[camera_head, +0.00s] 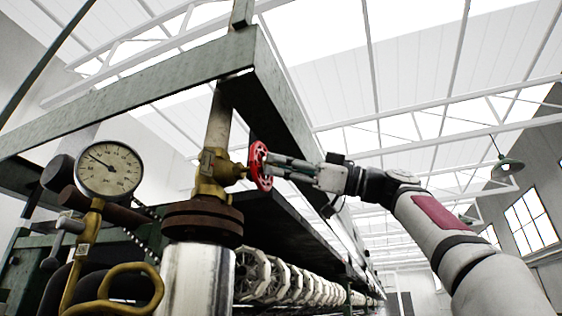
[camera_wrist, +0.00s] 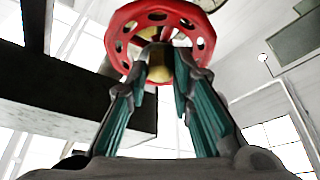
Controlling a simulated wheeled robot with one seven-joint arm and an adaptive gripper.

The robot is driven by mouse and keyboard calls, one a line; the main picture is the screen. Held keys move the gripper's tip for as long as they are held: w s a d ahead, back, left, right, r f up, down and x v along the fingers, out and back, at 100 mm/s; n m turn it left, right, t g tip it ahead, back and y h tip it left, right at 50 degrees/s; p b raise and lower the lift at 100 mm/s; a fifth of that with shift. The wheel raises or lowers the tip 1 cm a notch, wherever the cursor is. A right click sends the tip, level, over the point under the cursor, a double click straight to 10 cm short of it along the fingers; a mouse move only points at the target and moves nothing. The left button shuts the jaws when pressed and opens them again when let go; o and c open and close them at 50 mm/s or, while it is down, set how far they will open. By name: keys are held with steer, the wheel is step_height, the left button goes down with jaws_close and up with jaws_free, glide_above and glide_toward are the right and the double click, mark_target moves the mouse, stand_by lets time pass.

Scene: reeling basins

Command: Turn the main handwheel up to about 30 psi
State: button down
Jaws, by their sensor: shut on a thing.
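The red handwheel (camera_head: 260,165) sits on a brass valve (camera_head: 215,172) on the vertical pipe in the head view. My gripper (camera_head: 272,164) reaches it from the right, its fingers at the wheel. In the wrist view the red handwheel (camera_wrist: 165,30) is at the top, with holes around its rim. The dial numbers are too small to read.
A rusty flange (camera_head: 202,222) sits on a shiny cylinder (camera_head: 197,280) below. White reels (camera_head: 275,278) line up below right.

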steer(key=c, duration=1.4)
jaws_free()
steer(key=shift+f+m+b, duration=0.1)
steer(key=shift+m+b, duration=0.2)
steer(key=shift+b, duration=0.35)
steer(key=m+t+h+p, duration=0.1)
steer(key=m+t, duration=0.2)
steer(key=m, duration=0.4)
steer(key=m+t+h+p, duration=0.1)
steer(key=m+t, duration=0.2)
steer(key=m, duration=0.4)
steer(key=m+t+h+p, duration=0.2)
steer(key=m+t, duration=0.1)
steer(key=m, duration=0.4)
steer(key=shift+s+a+r+t, duration=0.1)
steer(key=shift+s+r+t, duration=0.25)
steer(key=shift+s+t, duration=0.05)
steer(key=shift+m+h+p, duration=0.3)
steer(key=shift+m+p, duration=0.3)
steer(key=shift+p, duration=0.4)
